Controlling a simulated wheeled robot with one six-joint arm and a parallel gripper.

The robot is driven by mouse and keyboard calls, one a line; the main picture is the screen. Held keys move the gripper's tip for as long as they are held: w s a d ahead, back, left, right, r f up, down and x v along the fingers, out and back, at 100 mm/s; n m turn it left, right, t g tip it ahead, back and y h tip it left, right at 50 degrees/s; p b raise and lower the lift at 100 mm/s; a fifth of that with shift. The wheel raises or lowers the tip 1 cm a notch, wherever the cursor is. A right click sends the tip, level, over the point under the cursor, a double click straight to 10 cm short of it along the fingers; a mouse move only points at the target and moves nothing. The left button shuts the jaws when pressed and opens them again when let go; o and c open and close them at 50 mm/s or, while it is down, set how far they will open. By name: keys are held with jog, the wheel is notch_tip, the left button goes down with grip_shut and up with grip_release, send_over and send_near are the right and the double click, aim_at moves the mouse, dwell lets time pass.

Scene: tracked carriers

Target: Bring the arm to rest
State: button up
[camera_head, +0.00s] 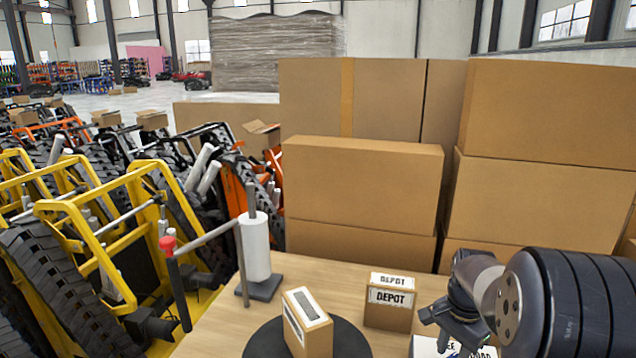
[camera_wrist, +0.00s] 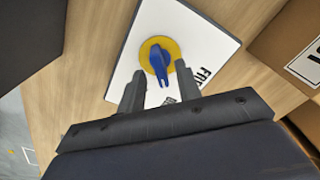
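My arm reaches in from the right in the head view, and my gripper (camera_head: 452,325) hangs low over a white lettered panel (camera_head: 428,346) at the table's front. In the wrist view my gripper (camera_wrist: 160,77) is open, with a finger on either side of a blue knob (camera_wrist: 157,62). Gaps show between the fingers and the knob, and nothing is held. The knob sits on a yellow disc (camera_wrist: 172,46) on the white panel (camera_wrist: 205,50). The knob is hidden in the head view.
A DEPOT carton (camera_head: 388,318) stands left of my gripper. Another small carton (camera_head: 307,330) sits on a black round base (camera_head: 348,342). A white roll (camera_head: 256,250) stands upright at the table's left. Large cartons (camera_head: 360,185) are stacked behind; yellow tracked carriers (camera_head: 88,240) stand left.

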notch_tip(320, 180, down, 2)
jog(key=shift+f, duration=0.35)
jog(key=shift+r+n, duration=0.4)
jog(key=shift+r, duration=1.4)
jog(key=shift+f, duration=0.1)
